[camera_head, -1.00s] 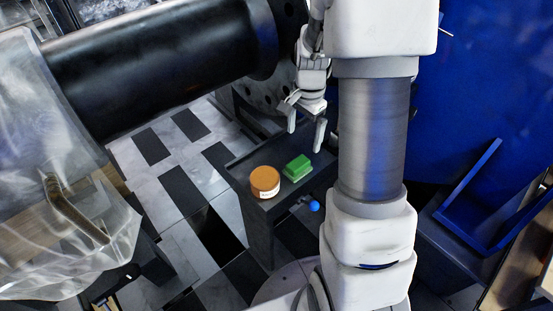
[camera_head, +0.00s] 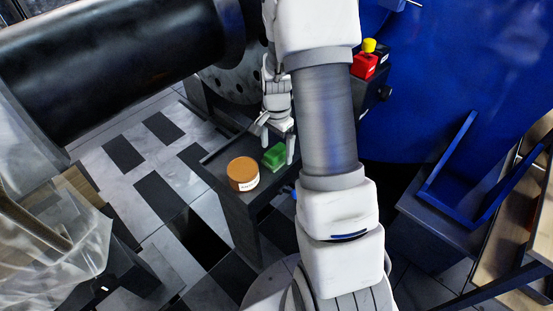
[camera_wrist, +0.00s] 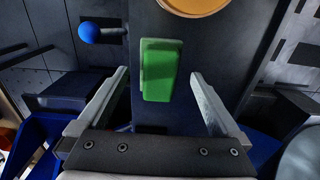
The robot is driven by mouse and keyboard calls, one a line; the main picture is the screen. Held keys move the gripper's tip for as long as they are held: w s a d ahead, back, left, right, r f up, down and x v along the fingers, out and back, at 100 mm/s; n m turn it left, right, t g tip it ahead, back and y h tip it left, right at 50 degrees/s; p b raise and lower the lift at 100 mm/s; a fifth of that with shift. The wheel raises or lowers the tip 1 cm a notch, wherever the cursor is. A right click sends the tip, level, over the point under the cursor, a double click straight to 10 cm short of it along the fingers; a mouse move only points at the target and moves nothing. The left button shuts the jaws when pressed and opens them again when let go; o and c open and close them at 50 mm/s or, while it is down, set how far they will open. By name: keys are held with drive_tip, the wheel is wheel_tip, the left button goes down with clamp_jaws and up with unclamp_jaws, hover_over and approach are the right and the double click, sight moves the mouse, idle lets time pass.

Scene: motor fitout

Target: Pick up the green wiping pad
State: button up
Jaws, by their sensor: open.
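The green wiping pad (camera_head: 274,156) lies on a narrow dark bench top (camera_head: 232,192), next to a round orange-lidded container (camera_head: 243,174). My gripper (camera_head: 277,147) is open and points down close over the pad in the head view. One finger partly covers the pad's right side there. In the wrist view the pad (camera_wrist: 161,70) shows between and ahead of the two open fingertips (camera_wrist: 158,75), with a gap on each side. I cannot tell the exact height of the fingertips above the bench.
The orange lid (camera_wrist: 195,4) shows at the top of the wrist view, close beyond the pad. A blue ball knob (camera_wrist: 89,32) sticks out beside the bench. A large black cylinder (camera_head: 110,60) runs above and to the left. A red and yellow switch (camera_head: 366,60) stands by the blue wall.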

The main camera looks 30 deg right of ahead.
sight(280, 150)
drive_tip(key=shift+f, duration=0.85)
drive_tip(key=shift+c, duration=0.2)
drive_tip(key=shift+r, duration=0.1)
drive_tip(key=c, duration=1.4)
drive_tip(key=r, duration=0.1)
drive_tip(key=r+p, duration=0.1)
drive_tip(key=r, duration=0.1)
drive_tip(key=d+r+p, duration=0.1)
drive_tip(key=r, duration=0.1)
drive_tip(key=shift+s, duration=0.2)
drive_tip(key=s+d+r+p, duration=0.1)
drive_tip(key=d+r, duration=0.1)
drive_tip(key=d, duration=0.1)
drive_tip(key=s+d+r+p, duration=0.1)
drive_tip(key=d+r, duration=0.1)
drive_tip(key=d, duration=0.1)
drive_tip(key=s+d+r+p, duration=0.1)
drive_tip(key=s+d+r, duration=0.1)
drive_tip(key=d, duration=0.1)
drive_tip(key=shift+d, duration=0.4)
